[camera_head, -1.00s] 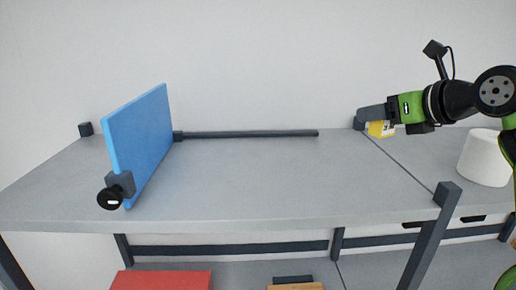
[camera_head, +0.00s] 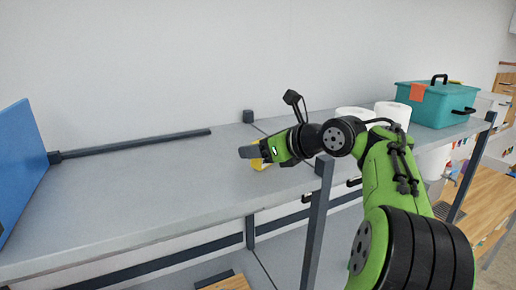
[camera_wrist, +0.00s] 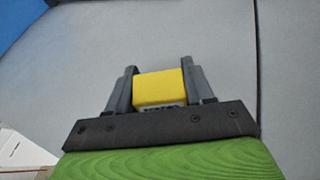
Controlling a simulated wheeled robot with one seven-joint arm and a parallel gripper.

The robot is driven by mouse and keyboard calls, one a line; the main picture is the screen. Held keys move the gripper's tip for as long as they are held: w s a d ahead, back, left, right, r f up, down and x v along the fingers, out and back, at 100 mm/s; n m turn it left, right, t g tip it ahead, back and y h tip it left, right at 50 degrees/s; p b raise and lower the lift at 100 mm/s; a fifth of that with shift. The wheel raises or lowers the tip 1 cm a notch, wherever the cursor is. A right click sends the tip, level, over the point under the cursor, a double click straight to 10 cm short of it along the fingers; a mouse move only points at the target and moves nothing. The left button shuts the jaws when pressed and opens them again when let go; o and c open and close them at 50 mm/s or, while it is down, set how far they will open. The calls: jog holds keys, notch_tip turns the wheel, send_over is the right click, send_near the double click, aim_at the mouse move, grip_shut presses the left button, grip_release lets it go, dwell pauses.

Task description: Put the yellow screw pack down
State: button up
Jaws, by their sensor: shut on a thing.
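The yellow screw pack (camera_wrist: 158,87) is between the two dark fingers of my gripper (camera_wrist: 158,80) in the wrist view, and the fingers are shut on it. In the head view, my gripper (camera_head: 250,153) is over the grey shelf top (camera_head: 170,185), near its front edge by a dark post. A small part of the yellow pack (camera_head: 259,164) shows below the fingers there. I cannot tell whether the pack touches the shelf.
A blue panel (camera_head: 22,165) stands at the left. A dark bar (camera_head: 135,142) lies along the back. White rolls (camera_head: 393,112) and a teal toolbox (camera_head: 434,103) stand at the right. The shelf between panel and gripper is clear.

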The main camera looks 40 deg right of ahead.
jog(key=shift+s+a, duration=0.1)
jog(key=shift+s, duration=0.05)
jog(key=o, duration=1.1)
jog(key=shift+f, duration=0.1)
jog(key=shift+s+d+r, duration=0.2)
jog(key=shift+s, duration=0.15)
jog(key=v, duration=1.1)
jog(key=shift+s+r, duration=0.1)
jog(key=shift+s, duration=0.05)
